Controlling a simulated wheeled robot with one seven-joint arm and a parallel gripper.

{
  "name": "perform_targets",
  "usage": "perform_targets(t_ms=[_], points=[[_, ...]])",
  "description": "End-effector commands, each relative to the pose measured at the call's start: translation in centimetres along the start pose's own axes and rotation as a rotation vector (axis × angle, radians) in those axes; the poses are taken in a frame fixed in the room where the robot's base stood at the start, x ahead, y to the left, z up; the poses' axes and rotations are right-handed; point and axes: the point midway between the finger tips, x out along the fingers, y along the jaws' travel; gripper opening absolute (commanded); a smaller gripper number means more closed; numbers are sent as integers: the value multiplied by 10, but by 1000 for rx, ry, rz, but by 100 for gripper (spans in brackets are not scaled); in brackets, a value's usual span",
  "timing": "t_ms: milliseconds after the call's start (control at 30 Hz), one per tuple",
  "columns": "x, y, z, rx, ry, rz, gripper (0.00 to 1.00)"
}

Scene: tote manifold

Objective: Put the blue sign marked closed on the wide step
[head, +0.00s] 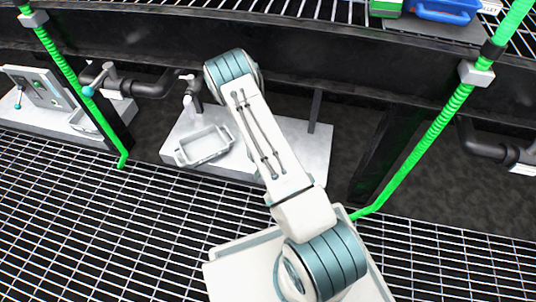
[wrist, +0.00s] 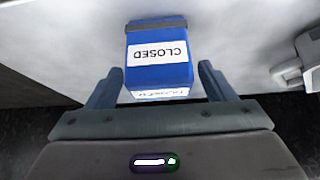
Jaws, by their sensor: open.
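The blue sign marked CLOSED (wrist: 158,75) is in the wrist view, at a pale grey surface (wrist: 75,35). Its white label reads upside down, and a dark band crosses its far end. My gripper (wrist: 158,85) is open, with one dark blue finger on each side of the sign's near end. Gaps show between the fingers and the sign, and the gripper does not hold it. In the head view my arm reaches toward the dark beam, and its gripper is hidden. I cannot tell for certain which surface is the wide step.
In the head view, a pale plate (head: 310,150) bears a grey tray (head: 204,146) below the dark beam (head: 330,50). Green hoses (head: 440,125) run down at both sides. Blue (head: 446,11) and green (head: 386,8) items lie at the top right. Pale fittings (wrist: 300,60) stand right of the sign.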

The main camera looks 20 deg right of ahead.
Motion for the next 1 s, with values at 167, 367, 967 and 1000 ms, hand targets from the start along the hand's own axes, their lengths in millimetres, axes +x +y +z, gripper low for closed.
perform_targets(t_ms=[167,367,967,1000], points=[[-14,-1,-3,0,0,-1,76],[-58,-1,-5,0,0,-1,76],[-123,0,-1,0,0,0,76],[-123,0,-1,0,0,0,76]])
